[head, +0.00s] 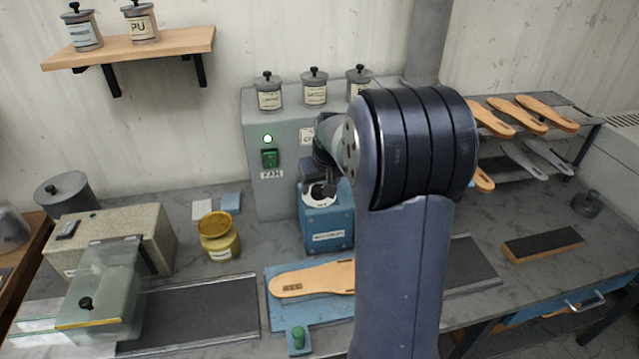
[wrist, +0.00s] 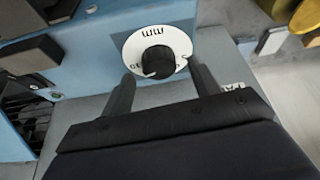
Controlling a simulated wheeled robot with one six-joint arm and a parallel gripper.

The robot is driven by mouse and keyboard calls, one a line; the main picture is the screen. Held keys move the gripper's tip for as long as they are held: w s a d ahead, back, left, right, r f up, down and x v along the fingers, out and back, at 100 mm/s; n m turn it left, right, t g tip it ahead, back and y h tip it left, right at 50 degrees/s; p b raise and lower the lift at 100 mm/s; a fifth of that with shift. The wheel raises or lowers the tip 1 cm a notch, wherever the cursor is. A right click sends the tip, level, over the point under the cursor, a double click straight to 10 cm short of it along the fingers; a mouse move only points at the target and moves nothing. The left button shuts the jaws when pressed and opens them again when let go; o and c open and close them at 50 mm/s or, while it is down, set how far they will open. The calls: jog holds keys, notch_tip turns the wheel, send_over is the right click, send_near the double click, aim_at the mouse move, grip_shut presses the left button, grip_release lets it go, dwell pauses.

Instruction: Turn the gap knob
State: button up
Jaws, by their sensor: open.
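The gap knob (wrist: 158,62) is a round black knob on a white dial (wrist: 178,42) lettered MM, on the blue machine (wrist: 70,50) in the wrist view. My gripper (wrist: 162,78) is open there, with one dark finger on each side, just below the knob in the picture. The knob appears between the finger lines; I see no contact and cannot tell the remaining distance. In the head view the blue machine (head: 328,238) stands on the bench, its white dial (head: 312,201) on top. My arm hides part of the machine, and the gripper is mostly hidden.
A yellow jar (head: 219,240) stands left of the machine. A grey cabinet (head: 270,205) with a green switch (head: 270,157) rises behind it.

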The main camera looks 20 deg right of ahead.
jog(key=shift+w+f, duration=0.25)
jog(key=shift+f, duration=0.45)
jog(key=shift+c, duration=0.3)
jog(key=c, duration=0.9)
